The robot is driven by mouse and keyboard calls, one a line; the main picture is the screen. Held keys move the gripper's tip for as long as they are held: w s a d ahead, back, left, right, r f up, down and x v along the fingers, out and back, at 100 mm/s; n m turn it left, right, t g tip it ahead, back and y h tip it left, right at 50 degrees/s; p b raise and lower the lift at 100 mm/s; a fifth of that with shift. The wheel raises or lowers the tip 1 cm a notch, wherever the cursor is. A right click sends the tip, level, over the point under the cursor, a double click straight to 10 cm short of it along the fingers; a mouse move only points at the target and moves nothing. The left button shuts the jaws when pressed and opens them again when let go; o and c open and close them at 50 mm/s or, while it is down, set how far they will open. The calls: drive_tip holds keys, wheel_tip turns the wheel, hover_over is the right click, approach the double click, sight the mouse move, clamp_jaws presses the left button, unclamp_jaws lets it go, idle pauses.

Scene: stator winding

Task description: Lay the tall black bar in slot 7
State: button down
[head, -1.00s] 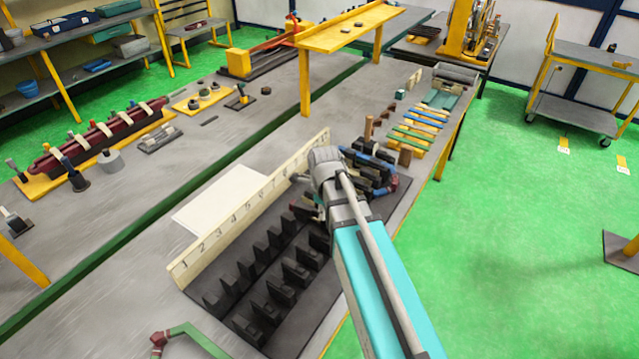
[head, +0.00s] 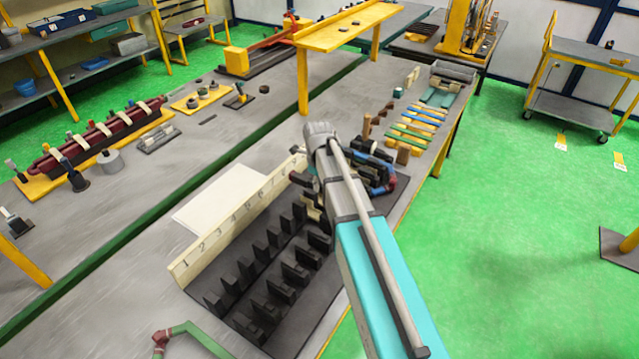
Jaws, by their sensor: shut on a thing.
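The slotted black fixture (head: 310,330) lies on the bench with rows of upright black teeth. A cream number board (head: 225,232) stands along its left side; low numbers are at the near end, and those at the far end are too small to read surely. My gripper (head: 312,195) is over the far half of the fixture, mostly hidden behind my wrist. It is shut on what looks like the tall black bar (head: 300,179), whose dark end sticks out left of my wrist near the board. Slot 7 and the bar's lower edge cannot be made out.
Blue and black wound coils with red ends (head: 378,170) fill the fixture's far end, close to my arm. Coloured strips (head: 415,128) and wooden blocks lie beyond. A white sheet (head: 222,196) lies left of the board. A green bent bar (head: 195,332) is at the near edge.

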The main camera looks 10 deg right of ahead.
drive_tip(key=shift+f, duration=0.15)
drive_tip(key=shift+f+b, duration=2)
drive_tip(key=shift+b, duration=0.15)
drive_tip(key=shift+f+b, duration=4.05)
idle(0.7)
drive_tip(key=c, duration=0.6)
unclamp_jaws()
